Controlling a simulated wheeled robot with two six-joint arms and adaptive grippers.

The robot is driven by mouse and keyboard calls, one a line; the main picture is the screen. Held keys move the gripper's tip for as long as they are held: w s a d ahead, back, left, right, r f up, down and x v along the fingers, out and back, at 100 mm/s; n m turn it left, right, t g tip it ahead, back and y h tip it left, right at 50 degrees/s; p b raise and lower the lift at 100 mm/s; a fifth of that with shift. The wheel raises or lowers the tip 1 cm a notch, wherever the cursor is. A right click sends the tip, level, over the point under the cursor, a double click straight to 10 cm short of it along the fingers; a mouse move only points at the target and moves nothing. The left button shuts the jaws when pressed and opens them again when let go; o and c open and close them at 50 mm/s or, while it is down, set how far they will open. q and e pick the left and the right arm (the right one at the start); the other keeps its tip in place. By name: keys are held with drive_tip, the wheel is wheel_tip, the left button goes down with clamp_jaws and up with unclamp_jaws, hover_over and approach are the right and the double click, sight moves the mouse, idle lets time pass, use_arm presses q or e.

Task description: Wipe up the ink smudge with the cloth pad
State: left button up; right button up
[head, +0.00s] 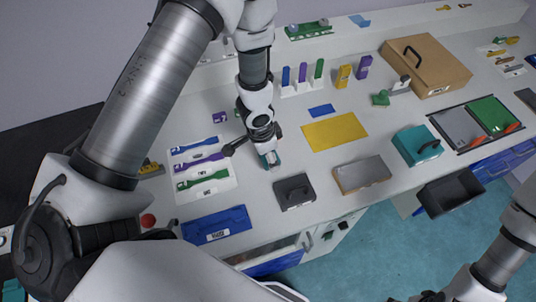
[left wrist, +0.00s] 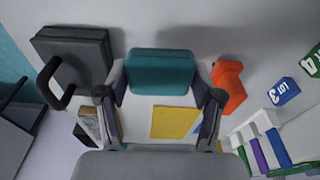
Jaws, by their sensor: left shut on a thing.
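My left gripper (head: 268,158) is over the white bench, between the tray of coloured strips and the dark grey handled block. It is shut on a teal cloth pad (head: 271,161), which shows in the left wrist view (left wrist: 162,72) between both fingertips. Whether the pad touches the bench is hard to tell. I cannot make out an ink smudge in either view; the pad and gripper cover part of the bench. My right gripper (head: 430,297) is at the bottom edge of the head view, mostly cut off.
A dark grey handled block (head: 295,192) stands close right of the pad. An orange block (left wrist: 228,86) is close by in the wrist view. A yellow sheet (head: 335,131), a teal handled box (head: 417,145) and a blue tray (head: 217,225) lie around.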

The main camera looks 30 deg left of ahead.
use_arm(q)
drive_tip(key=r, duration=0.1)
drive_tip(key=r+p, duration=0.2)
drive_tip(key=shift+s+a, duration=0.2)
drive_tip(key=shift+a, duration=0.05)
drive_tip(key=shift+r, duration=0.3)
drive_tip(key=shift+w+d+r+p, duration=0.1)
drive_tip(key=shift+r+p, duration=0.1)
drive_tip(key=shift+p, duration=0.25)
